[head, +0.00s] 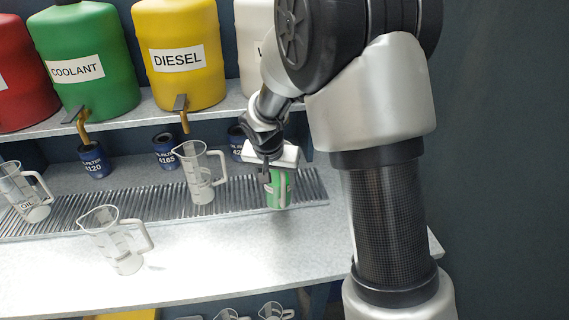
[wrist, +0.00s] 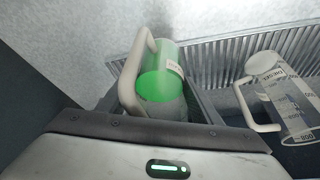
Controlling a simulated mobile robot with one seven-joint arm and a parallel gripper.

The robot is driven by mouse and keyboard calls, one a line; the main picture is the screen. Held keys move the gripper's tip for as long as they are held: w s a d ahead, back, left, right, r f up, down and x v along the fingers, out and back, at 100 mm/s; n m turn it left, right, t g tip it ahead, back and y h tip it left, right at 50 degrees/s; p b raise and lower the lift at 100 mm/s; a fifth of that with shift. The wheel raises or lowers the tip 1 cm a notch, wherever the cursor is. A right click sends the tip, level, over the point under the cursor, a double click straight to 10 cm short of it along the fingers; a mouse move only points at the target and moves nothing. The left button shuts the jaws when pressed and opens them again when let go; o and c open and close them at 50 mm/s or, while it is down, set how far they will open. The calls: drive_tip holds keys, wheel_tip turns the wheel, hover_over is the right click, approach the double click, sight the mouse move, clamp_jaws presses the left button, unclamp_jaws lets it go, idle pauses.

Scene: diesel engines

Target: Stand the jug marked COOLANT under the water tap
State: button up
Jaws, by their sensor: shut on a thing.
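My gripper (head: 272,172) is shut on a clear jug filled with green liquid (head: 280,190), at the right part of the grating. The same jug (wrist: 165,85) sits between the jaws in the wrist view, its white handle to the left. Its label is too small to read. I cannot tell whether its base touches the grating. A white tank (head: 256,50) stands on the shelf behind my arm; its label is mostly hidden and its tap is not visible. The green tank marked COOLANT (head: 90,45) has its brass tap at the left.
The slotted grating (head: 130,205) runs along the bench. An empty jug (head: 203,180) stands on it left of my gripper, below the yellow DIESEL tank (head: 180,50). Another clear jug (head: 122,245) stands in front, and an OIL jug (head: 30,195) at far left. Filters (head: 166,150) stand behind.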

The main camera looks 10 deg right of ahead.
drive_tip(key=w+d+f+p, duration=0.2)
drive_tip(key=w+d+f, duration=0.1)
drive_tip(key=w, duration=0.6)
drive_tip(key=shift+w+d+f, duration=0.2)
drive_tip(key=shift+w+d, duration=0.2)
drive_tip(key=shift+d, duration=0.05)
drive_tip(key=shift+f, duration=0.25)
drive_tip(key=o, duration=1.5)
drive_tip(key=shift+s, duration=0.1)
drive_tip(key=shift+r, duration=0.15)
